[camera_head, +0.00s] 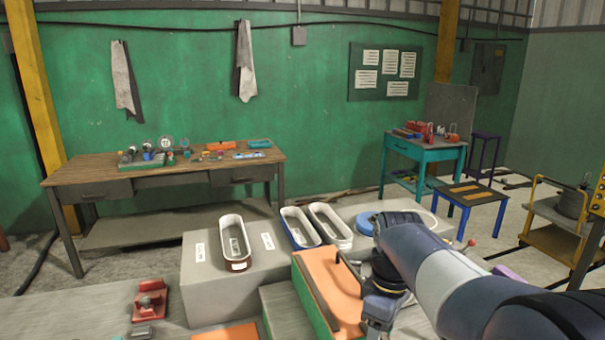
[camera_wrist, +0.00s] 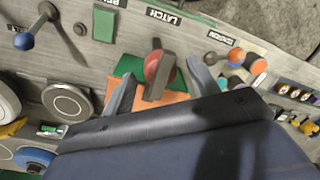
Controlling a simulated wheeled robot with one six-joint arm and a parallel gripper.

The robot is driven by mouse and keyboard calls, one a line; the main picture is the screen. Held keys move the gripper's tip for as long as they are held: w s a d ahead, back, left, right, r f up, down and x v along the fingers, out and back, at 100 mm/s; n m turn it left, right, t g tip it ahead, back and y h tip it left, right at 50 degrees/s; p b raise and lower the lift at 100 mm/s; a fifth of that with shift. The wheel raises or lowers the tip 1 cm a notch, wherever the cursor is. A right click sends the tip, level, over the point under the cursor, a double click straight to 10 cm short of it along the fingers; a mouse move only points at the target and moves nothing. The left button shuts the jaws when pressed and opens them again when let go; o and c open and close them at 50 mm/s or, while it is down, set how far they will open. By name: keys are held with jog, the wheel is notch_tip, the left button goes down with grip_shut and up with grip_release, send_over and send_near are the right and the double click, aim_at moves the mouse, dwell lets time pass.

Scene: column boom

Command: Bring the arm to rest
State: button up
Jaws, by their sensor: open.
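My arm (camera_head: 450,275) reaches in from the lower right in the head view, bent down at the wrist over an orange-topped bench section. The fingers are hard to make out there. In the wrist view my gripper (camera_wrist: 160,76) is open, with one dark finger on each side. A red and grey latch handle (camera_wrist: 156,72) on an orange and green base shows between the fingers. I cannot tell whether they touch it. Nothing is seen held.
The wrist view shows a grey panel with a blue-knobbed lever (camera_wrist: 48,28), a round grey disc (camera_wrist: 68,102) and an orange-and-blue knob (camera_wrist: 254,63). In the head view, oblong trays (camera_head: 235,245) stand on a grey block. A blue stool (camera_head: 468,194) stands behind my arm.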

jog(key=shift+f, duration=0.35)
jog(key=shift+r, duration=0.1)
